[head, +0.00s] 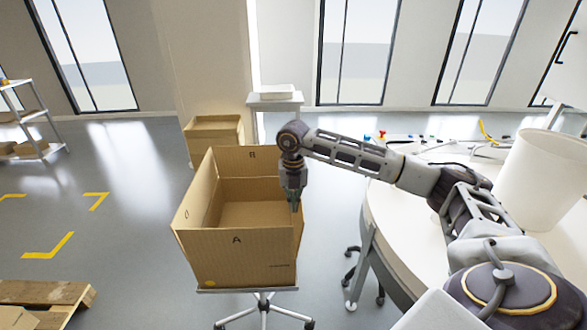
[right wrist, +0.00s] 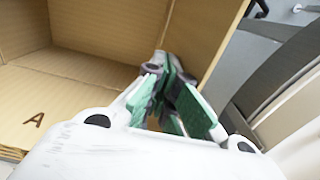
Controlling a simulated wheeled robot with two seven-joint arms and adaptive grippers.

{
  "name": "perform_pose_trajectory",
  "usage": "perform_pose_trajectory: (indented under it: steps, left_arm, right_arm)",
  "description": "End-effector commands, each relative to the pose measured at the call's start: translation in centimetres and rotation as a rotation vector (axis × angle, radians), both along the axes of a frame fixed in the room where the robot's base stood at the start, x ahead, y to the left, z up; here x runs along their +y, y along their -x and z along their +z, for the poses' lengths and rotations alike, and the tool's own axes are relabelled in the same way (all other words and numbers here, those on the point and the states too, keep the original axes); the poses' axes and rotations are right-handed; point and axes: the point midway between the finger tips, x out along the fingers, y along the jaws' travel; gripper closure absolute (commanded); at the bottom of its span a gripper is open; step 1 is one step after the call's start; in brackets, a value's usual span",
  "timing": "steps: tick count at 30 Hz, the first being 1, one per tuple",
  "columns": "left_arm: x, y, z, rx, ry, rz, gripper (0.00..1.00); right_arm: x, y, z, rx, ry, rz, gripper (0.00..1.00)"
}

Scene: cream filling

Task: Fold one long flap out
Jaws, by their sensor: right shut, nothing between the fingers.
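An open cardboard box (head: 228,266) stands on a wheeled stand, its empty inside visible from above. The far flap marked B (head: 252,158) stands up. The left long side (head: 197,194) rises up and leans slightly outward. The near panel carries the letter A (head: 237,240); I cannot tell whether it is a flap or the wall. My right gripper (head: 294,204) points down at the box's right long side and partly hides it. In the right wrist view its fingers (right wrist: 170,72) are together, empty, beside the cardboard panel (right wrist: 209,38). My left gripper is out of view.
A round white table (head: 392,222) with a white bin (head: 540,178) stands right of the box, under my right arm. Another carton (head: 213,131) is behind the box. A wooden pallet (head: 45,296) lies at lower left.

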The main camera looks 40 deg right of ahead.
Motion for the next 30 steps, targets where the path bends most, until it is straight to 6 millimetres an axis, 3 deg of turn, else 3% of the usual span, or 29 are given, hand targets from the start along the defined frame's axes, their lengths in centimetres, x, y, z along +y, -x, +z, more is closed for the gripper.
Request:
perform_pose_trajectory:
  steps: [30]
  left_arm:
    - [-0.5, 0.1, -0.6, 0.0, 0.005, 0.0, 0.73]
  right_arm:
    - [-2.0, 1.2, -0.3, 0.0, 0.0, 0.0, 1.0]
